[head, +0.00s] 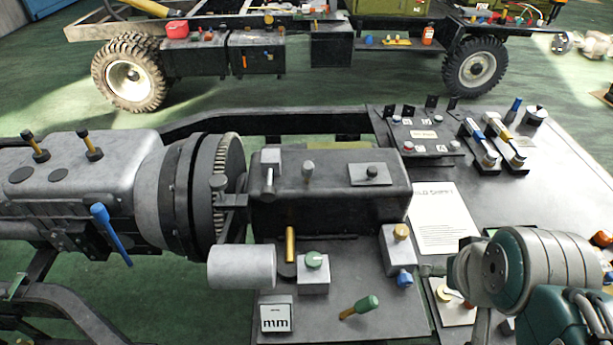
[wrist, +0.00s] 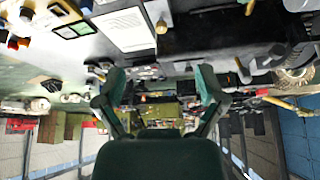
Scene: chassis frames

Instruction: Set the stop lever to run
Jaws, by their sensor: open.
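No lever carries a label I can read as stop or run, so I cannot tell which one is the stop lever. Candidates in the head view are a blue-handled lever (head: 111,234) on the grey housing, a brass upright lever (head: 291,245) beside the black block, and a green-knobbed lever (head: 360,308) tilted on the front plate. A light grey lever (head: 269,172) stands on the black block. My gripper (wrist: 161,74) shows in the wrist view, its two fingers wide apart with nothing held. In the head view my arm is at the lower right, apart from these levers.
A grey box with a green knob (head: 314,273), a grey cylinder (head: 241,267) and a small "mm" block (head: 276,315) crowd the front plate. A printed sheet (head: 442,219) and a switch panel (head: 424,138) lie to the right. A wheeled chassis (head: 282,55) stands behind, across green floor.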

